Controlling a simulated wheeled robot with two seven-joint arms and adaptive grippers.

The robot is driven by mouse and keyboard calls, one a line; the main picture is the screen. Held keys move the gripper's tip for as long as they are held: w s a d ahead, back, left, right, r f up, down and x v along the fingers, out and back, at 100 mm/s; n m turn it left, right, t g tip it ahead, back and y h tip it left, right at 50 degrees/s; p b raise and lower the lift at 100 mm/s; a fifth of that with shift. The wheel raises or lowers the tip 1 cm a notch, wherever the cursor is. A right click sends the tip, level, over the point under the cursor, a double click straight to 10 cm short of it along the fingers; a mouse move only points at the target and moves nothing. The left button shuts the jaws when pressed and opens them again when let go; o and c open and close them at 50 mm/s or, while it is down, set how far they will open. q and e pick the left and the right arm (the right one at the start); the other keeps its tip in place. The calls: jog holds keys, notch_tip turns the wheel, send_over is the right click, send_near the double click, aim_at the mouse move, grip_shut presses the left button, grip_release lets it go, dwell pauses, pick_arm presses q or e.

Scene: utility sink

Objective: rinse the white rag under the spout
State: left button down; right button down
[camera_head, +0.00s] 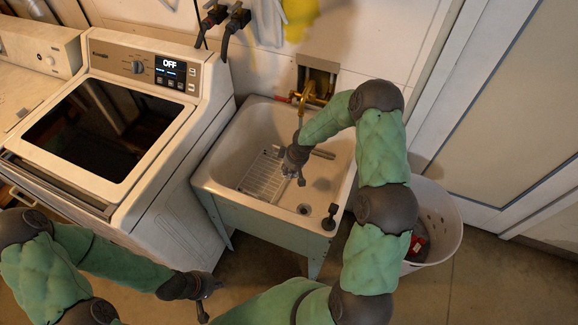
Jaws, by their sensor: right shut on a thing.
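The white sink basin (232,142) stands in the middle, with a brass tap and spout (304,100) at its back wall. My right gripper (292,173) reaches down into the basin, in front of and below the spout. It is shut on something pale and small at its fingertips. This looks like the white rag, but its outline is hard to tell from the white basin. No water stream can be made out. My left gripper (211,297) is low in front of the washer and sink, away from the basin. It looks open and empty.
A washer (150,190) stands close on the left, and a white bin (447,222) on the right.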

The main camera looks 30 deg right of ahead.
jog(key=w+d+p, duration=0.4)
jog(key=w+d, duration=0.4)
jog(key=d, duration=0.1)
jog(key=shift+w, duration=0.4)
jog(key=shift+a, duration=0.1)
dwell(2.7)
jog(key=s+a+b, duration=0.4)
jog(key=s+a, duration=0.4)
jog(key=shift+s+a, duration=0.25)
dwell(0.4)
